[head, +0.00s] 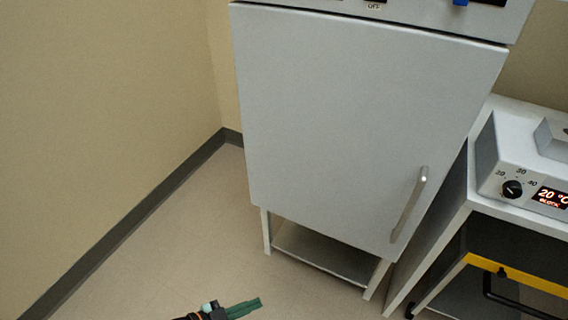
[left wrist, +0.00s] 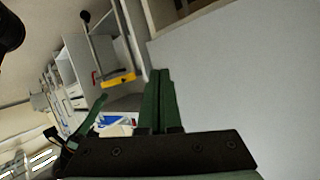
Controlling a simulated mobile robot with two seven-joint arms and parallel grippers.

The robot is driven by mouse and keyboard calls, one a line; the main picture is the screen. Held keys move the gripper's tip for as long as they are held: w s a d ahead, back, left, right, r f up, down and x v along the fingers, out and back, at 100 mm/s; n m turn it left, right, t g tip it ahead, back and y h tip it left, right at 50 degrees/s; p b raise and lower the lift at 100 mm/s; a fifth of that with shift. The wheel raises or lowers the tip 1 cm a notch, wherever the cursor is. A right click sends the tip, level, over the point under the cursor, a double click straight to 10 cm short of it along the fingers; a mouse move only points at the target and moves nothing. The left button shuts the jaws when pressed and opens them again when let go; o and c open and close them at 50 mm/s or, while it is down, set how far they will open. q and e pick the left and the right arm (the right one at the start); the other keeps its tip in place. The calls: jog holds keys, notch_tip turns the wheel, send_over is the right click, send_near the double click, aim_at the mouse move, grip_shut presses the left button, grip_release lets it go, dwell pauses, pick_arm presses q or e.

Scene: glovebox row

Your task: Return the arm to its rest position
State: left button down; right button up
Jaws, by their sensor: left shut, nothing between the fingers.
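My left gripper (head: 243,308) shows at the bottom edge of the head view, low in front of the grey cabinet. Its green fingers are together with nothing between them. In the left wrist view the same gripper (left wrist: 160,85) shows its two green fingers side by side and touching, with a pale grey surface beside them. Most of my left arm is out of the head view. My right gripper does not clearly show in the head view.
A grey cabinet (head: 350,120) with a shut door and a vertical handle (head: 409,204) stands ahead on a legged stand. At right, a bench (head: 478,180) carries a device (head: 530,165) reading 20 °C. The floor (head: 170,245) at left is clear up to the beige wall (head: 100,110).

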pick_arm(q)
jog(key=s+a+r+n+y, duration=0.1)
jog(key=s+a+n+y, duration=0.15)
jog(key=a, duration=0.35)
jog(key=s+a+r+n+t+y, duration=0.1)
jog(key=s+a+n+y, duration=0.2)
jog(key=a, duration=0.4)
jog(key=s+a+r+n+y, duration=0.1)
jog(key=s+a+y, duration=0.25)
jog(key=a, duration=0.25)
jog(key=d+n+t, duration=0.1)
jog(key=d+n, duration=0.5)
jog(key=d, duration=0.5)
jog(key=shift+m, duration=0.25)
jog(key=r+p, duration=0.6)
jog(key=shift+w+a, duration=0.15)
jog(key=shift+a, duration=0.15)
